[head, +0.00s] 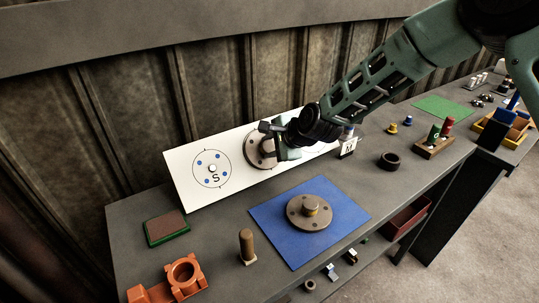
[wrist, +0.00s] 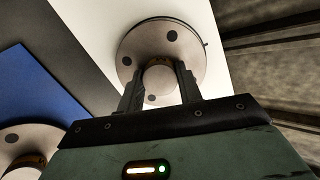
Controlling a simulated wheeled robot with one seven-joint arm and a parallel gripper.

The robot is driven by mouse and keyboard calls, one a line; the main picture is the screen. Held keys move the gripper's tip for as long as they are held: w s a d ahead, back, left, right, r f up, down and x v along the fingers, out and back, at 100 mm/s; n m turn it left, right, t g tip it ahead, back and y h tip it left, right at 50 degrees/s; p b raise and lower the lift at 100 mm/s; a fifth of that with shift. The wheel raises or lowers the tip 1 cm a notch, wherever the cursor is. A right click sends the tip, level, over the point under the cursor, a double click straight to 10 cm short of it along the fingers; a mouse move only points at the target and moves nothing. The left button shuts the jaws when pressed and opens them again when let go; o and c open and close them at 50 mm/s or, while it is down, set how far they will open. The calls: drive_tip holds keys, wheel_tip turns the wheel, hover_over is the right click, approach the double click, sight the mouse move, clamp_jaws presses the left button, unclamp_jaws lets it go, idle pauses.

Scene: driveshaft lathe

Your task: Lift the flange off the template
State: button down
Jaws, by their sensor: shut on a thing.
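The template is a white tilted board (head: 187,174) at the back of the bench, with a printed circle, blue dots and the letter S on its left part. A grey round flange (head: 254,151) is at the middle of the board, partly hidden by my gripper. In the wrist view the flange (wrist: 190,42) shows its disc with dark holes and a central hub in front of the white board. My gripper (wrist: 160,82) is shut on the flange's hub, one finger on each side. I cannot tell whether the flange touches the board.
A second flange (head: 324,213) lies on a blue mat (head: 276,238) in front of the board. An orange bracket (head: 185,274), a wooden peg (head: 246,245) and a green-edged pad (head: 167,228) are at the left. A dark ring (head: 389,161) and a wooden block (head: 434,148) with pegs are at the right.

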drive_tip(key=shift+a+r+p+v, duration=0.15)
drive_tip(key=shift+p+v, duration=0.35)
drive_tip(key=shift+v, duration=0.85)
drive_tip(key=shift+a+r+p+v, duration=0.1)
drive_tip(key=shift+a+p+v, duration=0.25)
drive_tip(key=shift+v, duration=1.05)
drive_tip(key=shift+s+d, duration=0.1)
drive_tip(key=s+d+r+p, duration=0.2)
drive_tip(key=s+r+p, duration=0.1)
drive_tip(key=r, duration=0.2)
drive_tip(key=shift+r, duration=0.2)
